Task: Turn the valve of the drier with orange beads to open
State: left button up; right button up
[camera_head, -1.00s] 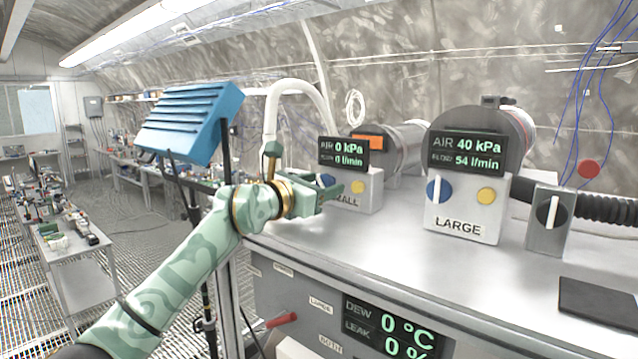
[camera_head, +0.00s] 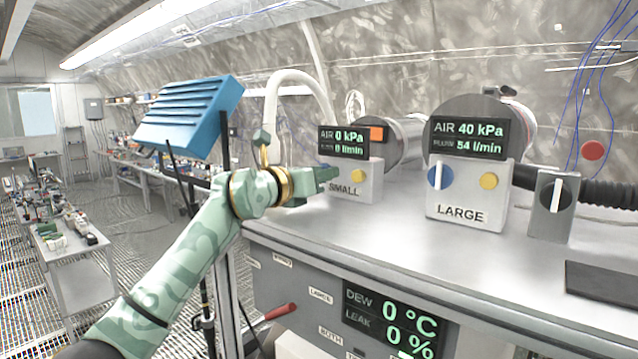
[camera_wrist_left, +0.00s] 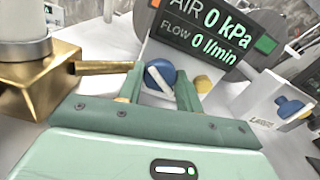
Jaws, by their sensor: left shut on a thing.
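The unit labelled SMALL (camera_head: 369,190) stands on the steel bench, with a display (camera_head: 343,142) reading AIR 0 kPa and 0 l/min. In the left wrist view its blue knob (camera_wrist_left: 160,76) has a white bar running at a slant. My left gripper (camera_head: 328,177) reaches it from the left; in the wrist view its fingers (camera_wrist_left: 160,88) are on both sides of the knob and shut on it. The gripper covers most of the knob in the head view. I cannot make out orange beads. My right gripper is not in view.
A yellow button (camera_head: 359,176) sits just right of the knob. The LARGE unit (camera_head: 466,196) stands to the right, reading 40 kPa. A brass fitting (camera_wrist_left: 45,85) with a pipe is close left of the fingers. A dark pad (camera_head: 600,281) lies on the bench, whose front middle is clear.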

pick_arm(q)
jog(key=shift+r+n+b, duration=0.15)
jog(key=shift+n+b, duration=0.55)
jog(key=shift+n, duration=0.8)
jog(key=shift+r, duration=0.1)
jog(key=o, duration=1)
jog(key=shift+a, duration=0.1)
jog(key=shift+s+a+f+b, duration=0.2)
jog(key=shift+s+f+b, duration=0.05)
jog(key=shift+b, duration=0.05)
jog(key=b+v, duration=0.7)
jog(key=v, duration=0.8)
jog(key=shift+s+a, duration=0.2)
jog(key=shift+s, duration=0.1)
